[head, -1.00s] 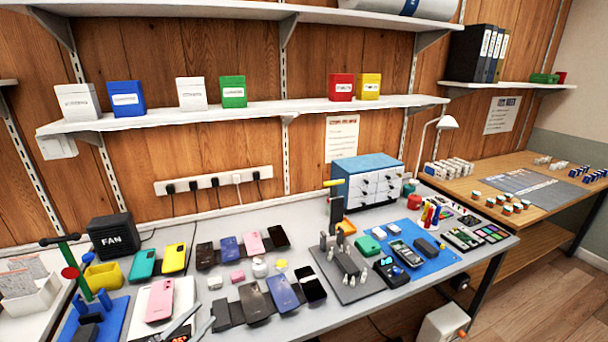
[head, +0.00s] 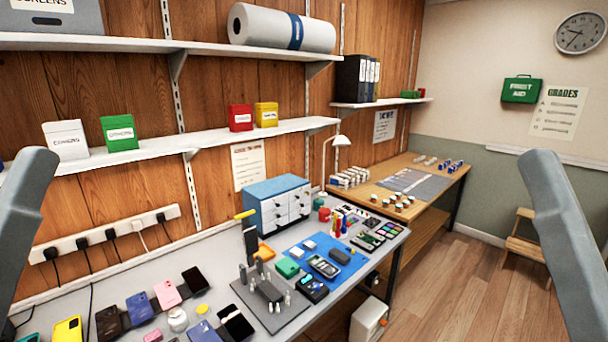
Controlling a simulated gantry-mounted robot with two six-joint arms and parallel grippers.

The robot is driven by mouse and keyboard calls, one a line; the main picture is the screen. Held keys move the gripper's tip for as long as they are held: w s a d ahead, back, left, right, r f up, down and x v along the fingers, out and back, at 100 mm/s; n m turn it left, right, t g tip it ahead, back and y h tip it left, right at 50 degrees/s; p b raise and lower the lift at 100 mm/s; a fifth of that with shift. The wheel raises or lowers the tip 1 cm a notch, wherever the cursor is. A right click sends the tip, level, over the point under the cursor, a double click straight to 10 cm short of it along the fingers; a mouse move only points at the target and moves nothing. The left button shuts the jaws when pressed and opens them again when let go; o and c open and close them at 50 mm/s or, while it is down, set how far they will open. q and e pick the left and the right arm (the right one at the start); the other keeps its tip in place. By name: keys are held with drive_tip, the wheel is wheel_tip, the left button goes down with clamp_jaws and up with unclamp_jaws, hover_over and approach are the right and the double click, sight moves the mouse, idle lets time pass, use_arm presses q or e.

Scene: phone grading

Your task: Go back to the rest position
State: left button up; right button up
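My two arms show at the left and right edges of the head view as grey links, raised and wide apart. Neither gripper is in view, so I cannot see whether they hold anything. The grey workbench (head: 222,262) lies below with phones on it, among them a yellow phone (head: 68,329), a pink phone (head: 167,293) and a black phone (head: 236,322). A blue mat (head: 341,278) bears small devices. A dark grey fixture plate (head: 290,312) with pegs stands beside the mat.
A blue-topped drawer cabinet (head: 277,203) stands at the bench's back. A wooden side table (head: 424,188) holds a grey mat and small boxes. A wooden step stool (head: 524,240) stands by the right wall. The floor (head: 465,300) between is open. Shelves (head: 170,145) run along the wall.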

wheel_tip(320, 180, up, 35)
drive_tip(key=p, duration=3.1)
drive_tip(key=shift+p, duration=0.3)
